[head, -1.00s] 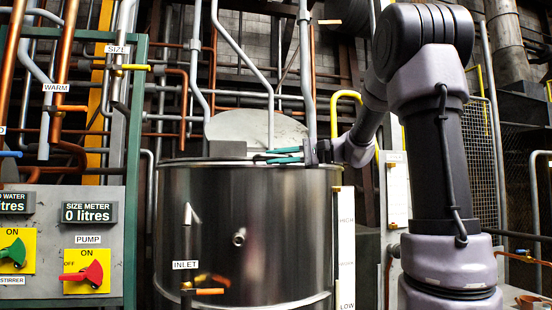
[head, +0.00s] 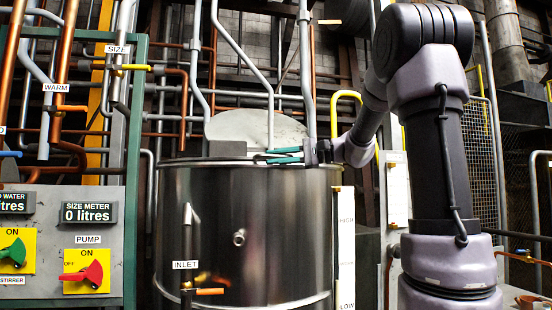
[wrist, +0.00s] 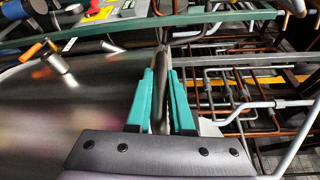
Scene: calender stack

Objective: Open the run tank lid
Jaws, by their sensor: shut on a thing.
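The run tank (head: 245,240) is a tall shiny steel drum in the middle of the head view. Its lid (head: 255,125) shows as a pale grey rounded plate standing up behind the front rim, with its lower part hidden. My gripper (head: 278,155) reaches in from the right at rim height, its teal fingers pointing left, in front of the plate. In the wrist view the fingers (wrist: 160,100) are shut on a dark rounded bar (wrist: 158,105), which looks like the lid handle. How the bar joins the lid is not clear.
Grey pipes (head: 240,45) run close behind the tank. A control panel (head: 75,215) with switches stands at the left. A yellow bent pipe (head: 346,97) is behind my wrist.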

